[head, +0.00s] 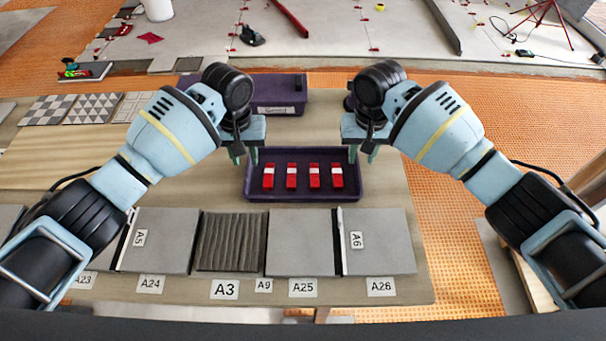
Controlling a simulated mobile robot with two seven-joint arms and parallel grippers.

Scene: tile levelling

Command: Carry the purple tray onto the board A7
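The purple tray (315,190) rests in the middle of the wooden work surface, with several red-and-white pieces (291,177) standing in a row inside it. My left gripper (245,156) is at the tray's left end, pointing down, its two fingers apart near the left wall. My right gripper (362,154) is at the right end in the same pose, its fingers apart near the right wall. Contact with the walls cannot be made out. I see no label A7, so I cannot tell which board it is.
A labelled dark purple box (278,92) stands just behind the tray. In front lie grey tiles (300,243) and a ribbed dark panel A3 (232,242). Patterned tiles (89,109) lie at the left. Beyond the surface are orange matting (505,115) and a pale tiled floor (350,35).

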